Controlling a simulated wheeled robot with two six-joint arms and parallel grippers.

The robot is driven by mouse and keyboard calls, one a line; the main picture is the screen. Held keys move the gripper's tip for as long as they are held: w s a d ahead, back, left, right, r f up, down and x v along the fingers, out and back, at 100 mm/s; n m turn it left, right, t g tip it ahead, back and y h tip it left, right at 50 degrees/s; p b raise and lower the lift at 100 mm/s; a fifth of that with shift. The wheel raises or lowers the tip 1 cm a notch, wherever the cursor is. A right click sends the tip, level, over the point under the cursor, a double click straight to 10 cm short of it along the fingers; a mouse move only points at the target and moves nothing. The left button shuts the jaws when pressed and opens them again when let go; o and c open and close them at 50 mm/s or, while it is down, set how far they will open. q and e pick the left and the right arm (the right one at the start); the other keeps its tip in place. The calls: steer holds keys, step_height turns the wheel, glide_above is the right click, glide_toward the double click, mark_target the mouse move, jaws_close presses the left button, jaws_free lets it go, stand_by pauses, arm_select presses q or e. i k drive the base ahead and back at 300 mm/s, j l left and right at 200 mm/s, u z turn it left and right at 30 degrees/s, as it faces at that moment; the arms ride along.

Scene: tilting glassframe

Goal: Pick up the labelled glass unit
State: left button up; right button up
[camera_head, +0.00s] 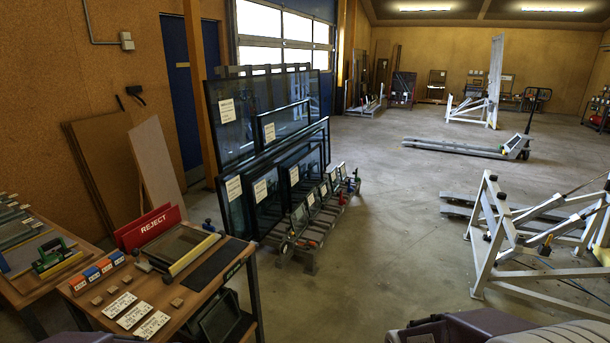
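Several dark glass units with white labels lean upright on a rack (312,262) left of centre. The largest, a wide labelled pane (232,142), stands at the back. A smaller labelled pane (285,122) is in front of its upper part. Lower labelled frames (236,213), (267,198) and (298,180) stand in front, with several small labelled units along the rack's right side. The label text is too small to read, so I cannot tell which unit is meant. Neither gripper shows; only purple-grey parts of mine show at the bottom edge.
A wooden workbench (180,301) with a red REJECT holder (150,226) and cards stands at the front left. A white metal frame (505,235) stands at the right. A pallet truck (465,147) is farther back. The concrete floor (390,220) between is clear.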

mark_target(299, 219)
steer(key=i+l+z, duration=0.3)
steer(key=i+z, duration=0.2)
steer(key=i, duration=0.55)
steer(key=i+j+z, duration=0.1)
steer(key=i+z, duration=0.35)
steer(key=i, duration=0.6)
steer(key=i+u, duration=0.2)
steer(key=i, duration=0.3)
steer(key=i+u, duration=0.15)
steer(key=i, duration=0.35)
steer(key=i+l+u, duration=0.2)
steer(key=i, duration=0.3)
steer(key=i+l+u, duration=0.15)
steer(key=i, duration=0.35)
steer(key=i+l+u, duration=0.2)
steer(key=i, duration=0.3)
steer(key=i+u, duration=0.35)
steer(key=i, duration=0.5)
